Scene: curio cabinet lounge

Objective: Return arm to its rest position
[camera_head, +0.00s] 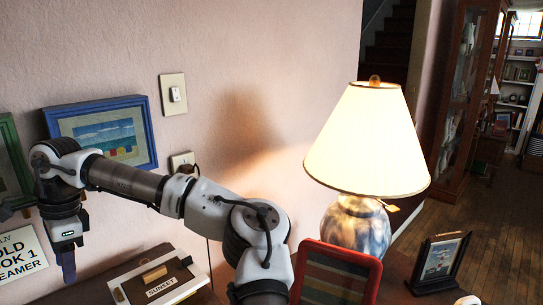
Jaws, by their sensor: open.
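My arm (145,185) reaches from the bottom centre up and to the left across the picture, in front of the pink wall. Its far end bends down at the left edge. My gripper (68,266) hangs there, pointing down, seen side-on with the fingers overlapping. It is open, and nothing shows in it. It hangs in front of the wall, left of the wooden box with a "SUNSET" label (160,287). I cannot tell how far it is from the box.
A lit lamp (368,140) stands right of my arm, with a red-framed panel (372,282) before it and a small black-framed photo (440,260) to the right. A blue-framed picture (152,132) hangs behind my arm. Open wooden floor (500,225) lies at right.

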